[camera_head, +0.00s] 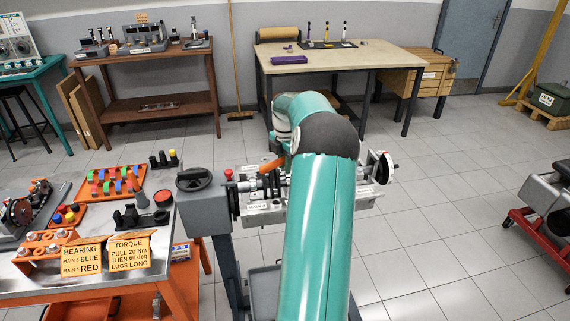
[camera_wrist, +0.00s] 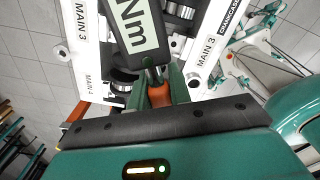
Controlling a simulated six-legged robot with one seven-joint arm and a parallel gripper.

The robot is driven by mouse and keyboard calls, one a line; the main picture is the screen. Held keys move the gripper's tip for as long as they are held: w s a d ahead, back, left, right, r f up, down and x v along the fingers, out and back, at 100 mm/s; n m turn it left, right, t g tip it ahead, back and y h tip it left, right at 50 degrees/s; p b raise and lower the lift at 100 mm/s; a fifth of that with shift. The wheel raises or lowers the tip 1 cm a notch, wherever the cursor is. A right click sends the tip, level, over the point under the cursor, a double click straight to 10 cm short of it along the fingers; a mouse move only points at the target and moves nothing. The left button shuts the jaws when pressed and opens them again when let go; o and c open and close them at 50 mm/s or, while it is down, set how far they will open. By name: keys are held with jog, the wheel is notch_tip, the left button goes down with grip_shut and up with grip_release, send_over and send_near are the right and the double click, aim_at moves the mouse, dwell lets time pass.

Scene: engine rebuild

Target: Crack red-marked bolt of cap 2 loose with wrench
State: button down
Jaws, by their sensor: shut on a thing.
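My gripper (camera_wrist: 161,80) is shut on the orange handle of the torque wrench (camera_wrist: 158,96), at the lower middle of the wrist view. The dark body of the wrench, with a pale "Nm" display (camera_wrist: 131,24), lies over the engine block (camera_wrist: 203,48). White plates marked MAIN 3 and MAIN 4 show on both sides of it. In the head view the engine block (camera_head: 264,208) sits on its stand, partly behind my teal arm, and an orange piece of handle (camera_head: 272,165) shows beside the arm. I cannot make out cap 2, its red-marked bolt, or the wrench's working end.
A steel bench (camera_head: 110,289) at the left holds an orange tray (camera_head: 108,188) of coloured parts, with bearing and torque cards (camera_head: 130,252). A wooden table (camera_head: 385,57) stands behind.

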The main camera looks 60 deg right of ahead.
jog(key=shift+f, duration=1.25)
dwell(1.2)
jog(key=shift+s, duration=0.15)
dwell(0.3)
jog(key=shift+s+a+n, duration=0.2)
jog(key=shift+s+n, duration=0.4)
jog(key=shift+s, duration=0.15)
jog(key=shift+s+a+n, duration=0.1)
jog(key=shift+s+n, duration=0.4)
jog(key=shift+s, duration=0.15)
dwell(0.4)
jog(key=shift+s+n, duration=0.6)
jog(key=shift+s, duration=0.2)
jog(key=shift+s, duration=0.15)
